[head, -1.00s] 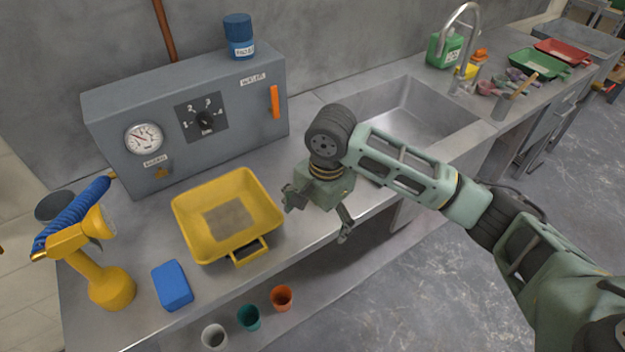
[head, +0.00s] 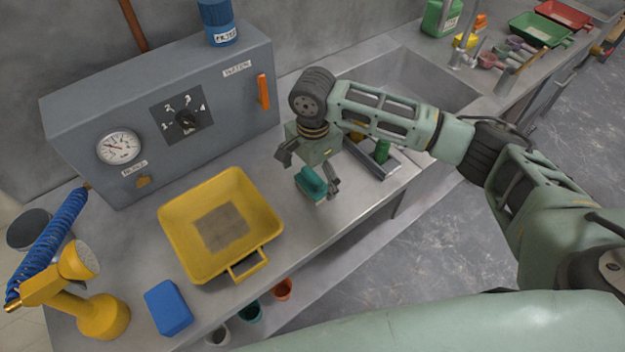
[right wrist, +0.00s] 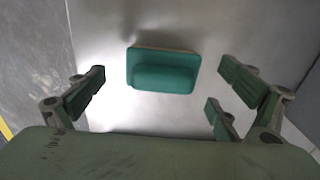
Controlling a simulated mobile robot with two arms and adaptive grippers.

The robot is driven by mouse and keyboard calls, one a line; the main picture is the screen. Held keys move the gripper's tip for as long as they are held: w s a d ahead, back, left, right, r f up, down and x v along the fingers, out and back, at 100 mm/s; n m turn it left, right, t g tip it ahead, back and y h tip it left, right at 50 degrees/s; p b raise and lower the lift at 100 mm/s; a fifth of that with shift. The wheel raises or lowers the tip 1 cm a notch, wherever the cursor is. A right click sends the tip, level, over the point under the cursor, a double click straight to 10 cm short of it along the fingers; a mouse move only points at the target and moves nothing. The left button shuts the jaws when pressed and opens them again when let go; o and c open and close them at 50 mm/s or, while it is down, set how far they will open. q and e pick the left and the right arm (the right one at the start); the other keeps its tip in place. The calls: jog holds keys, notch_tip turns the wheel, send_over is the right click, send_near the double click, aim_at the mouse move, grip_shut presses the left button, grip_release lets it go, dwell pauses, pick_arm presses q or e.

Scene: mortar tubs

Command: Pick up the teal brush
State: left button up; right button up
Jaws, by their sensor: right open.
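The teal brush (head: 311,183) lies on the steel counter, just right of the yellow tub. It also shows in the right wrist view (right wrist: 163,70), flat on the counter with its raised part facing up. My right gripper (head: 307,176) is open above the brush in the head view. In the right wrist view its fingers (right wrist: 163,92) are spread wide on both sides of the brush and appear apart from it. My left gripper is not in view.
The yellow tub (head: 176,222) stands left of the brush. A blue block (head: 168,307) and a yellow shower-like tool (head: 103,316) are farther left. A grey box with a gauge (head: 75,140) stands behind. The sink (head: 440,90) is to the right; the counter's front edge is close.

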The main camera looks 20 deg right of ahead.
notch_tip(320, 180, down, 2)
jog(key=shift+w+f, duration=0.15)
jog(key=shift+f, duration=0.15)
jog(key=shift+c, duration=0.7)
jog(key=c, duration=1.2)
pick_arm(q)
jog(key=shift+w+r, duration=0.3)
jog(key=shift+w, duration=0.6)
pick_arm(e)
jog(key=shift+o, duration=0.2)
